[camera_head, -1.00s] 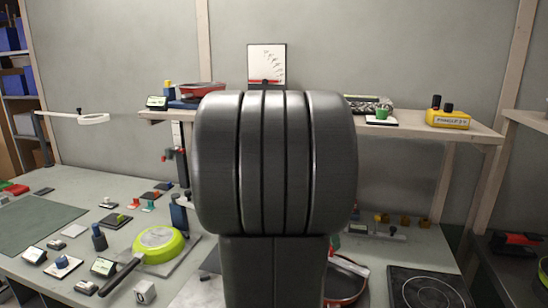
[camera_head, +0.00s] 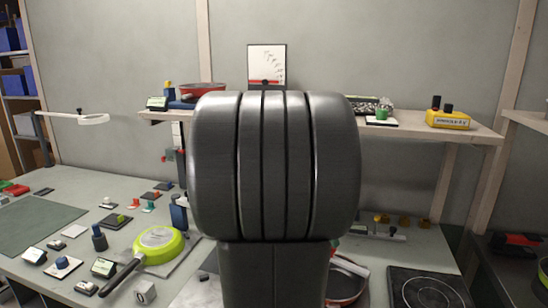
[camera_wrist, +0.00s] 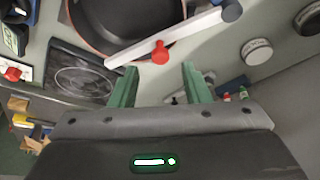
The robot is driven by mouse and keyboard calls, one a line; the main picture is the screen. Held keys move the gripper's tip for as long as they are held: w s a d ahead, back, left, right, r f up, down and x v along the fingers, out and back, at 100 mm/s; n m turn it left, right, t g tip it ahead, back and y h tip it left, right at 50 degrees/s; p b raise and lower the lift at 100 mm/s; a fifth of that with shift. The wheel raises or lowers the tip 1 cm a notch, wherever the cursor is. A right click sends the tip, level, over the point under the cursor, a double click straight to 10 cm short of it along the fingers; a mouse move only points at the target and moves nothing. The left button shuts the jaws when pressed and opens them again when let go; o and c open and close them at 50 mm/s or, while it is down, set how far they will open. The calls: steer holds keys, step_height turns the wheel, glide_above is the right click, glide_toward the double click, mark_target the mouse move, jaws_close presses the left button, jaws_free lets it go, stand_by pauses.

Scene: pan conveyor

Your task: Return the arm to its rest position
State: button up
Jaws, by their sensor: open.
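My gripper (camera_wrist: 160,85) shows in the wrist view with two green fingers spread apart and nothing between them. It hangs over the workbench, apart from a dark pan (camera_wrist: 120,20) with a red rim near the top of that view. A light bar with a red knob (camera_wrist: 160,53) lies across the view just beyond the fingertips. In the head view my own dark arm link fills the middle and hides the gripper. Part of the red-rimmed pan (camera_head: 345,285) shows to the right of my arm.
A green pan (camera_head: 158,243) sits on the bench at left among several small devices. A dark hot plate (camera_head: 428,290) lies at right. A shelf (camera_head: 450,130) at the back holds a yellow box (camera_head: 448,119) and a red pan (camera_head: 203,90). A lamp (camera_head: 92,119) reaches in at left.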

steer(key=x, duration=0.4)
steer(key=shift+w+d, duration=0.15)
steer(key=shift+d, duration=0.1)
steer(key=w+n+p, duration=0.1)
steer(key=w+d+n+t+p, duration=0.1)
steer(key=n+p, duration=0.1)
steer(key=shift+w+d+r+n+y, duration=0.1)
steer(key=shift+d+n+y, duration=0.1)
steer(key=shift+n+y, duration=0.1)
steer(key=shift+w+n+t+y+p, duration=0.8)
steer(key=shift+w+n+y+p, duration=0.8)
steer(key=shift+w+n+p, duration=2.45)
steer(key=shift+n, duration=0.25)
steer(key=shift+s+d+b+v, duration=0.15)
steer(key=shift+s+v, duration=0.1)
steer(key=shift+v, duration=1.15)
steer(key=shift+s+d+b+v, duration=0.1)
steer(key=shift+s+b+v, duration=0.1)
steer(key=shift+v, duration=1.2)
steer(key=shift+a, duration=0.15)
